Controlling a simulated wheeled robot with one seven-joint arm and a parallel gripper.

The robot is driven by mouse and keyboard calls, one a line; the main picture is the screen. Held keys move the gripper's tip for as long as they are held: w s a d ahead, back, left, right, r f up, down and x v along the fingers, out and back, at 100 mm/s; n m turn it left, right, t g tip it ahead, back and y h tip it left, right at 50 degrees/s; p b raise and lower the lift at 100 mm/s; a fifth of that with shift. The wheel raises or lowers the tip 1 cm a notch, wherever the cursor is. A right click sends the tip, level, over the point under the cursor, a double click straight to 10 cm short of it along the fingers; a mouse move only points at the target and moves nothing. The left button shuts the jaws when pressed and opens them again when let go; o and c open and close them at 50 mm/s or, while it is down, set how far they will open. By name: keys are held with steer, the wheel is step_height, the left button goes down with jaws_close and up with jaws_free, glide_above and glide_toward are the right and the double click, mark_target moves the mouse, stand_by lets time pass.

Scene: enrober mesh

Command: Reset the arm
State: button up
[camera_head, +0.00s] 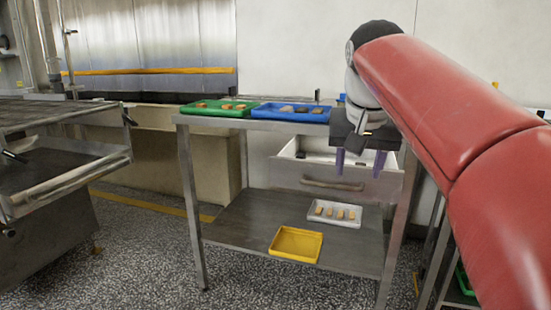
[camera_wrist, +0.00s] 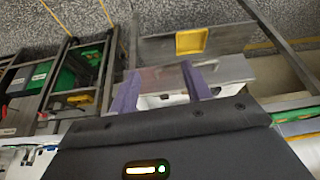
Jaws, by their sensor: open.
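My gripper (camera_head: 360,163) hangs in front of the open drawer on the right of the steel table in the head view. Its two purple fingers point down and stand apart, with nothing between them. In the wrist view my gripper (camera_wrist: 160,88) also shows open and empty. My red arm reaches in from the right and hides part of the table's right end. The drawer (camera_head: 320,184) is pulled out, and a few dark things inside are only partly visible.
A green tray (camera_head: 244,113) and a blue tray (camera_head: 262,114) with small pieces stand on the tabletop. A white tray (camera_head: 335,224) and an empty yellow tray (camera_head: 296,258) lie on the lower shelf (camera_head: 236,226). A metal machine (camera_head: 60,180) stands at left. Floor in front is clear.

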steer(key=s+f+n+t+y+p, duration=0.1)
steer(key=s+f+n, duration=0.1)
steer(key=s+f, duration=1.8)
step_height(320, 180, down, 3)
steer(key=shift+d+r+n+p, duration=0.2)
steer(key=shift+d+n+p, duration=0.1)
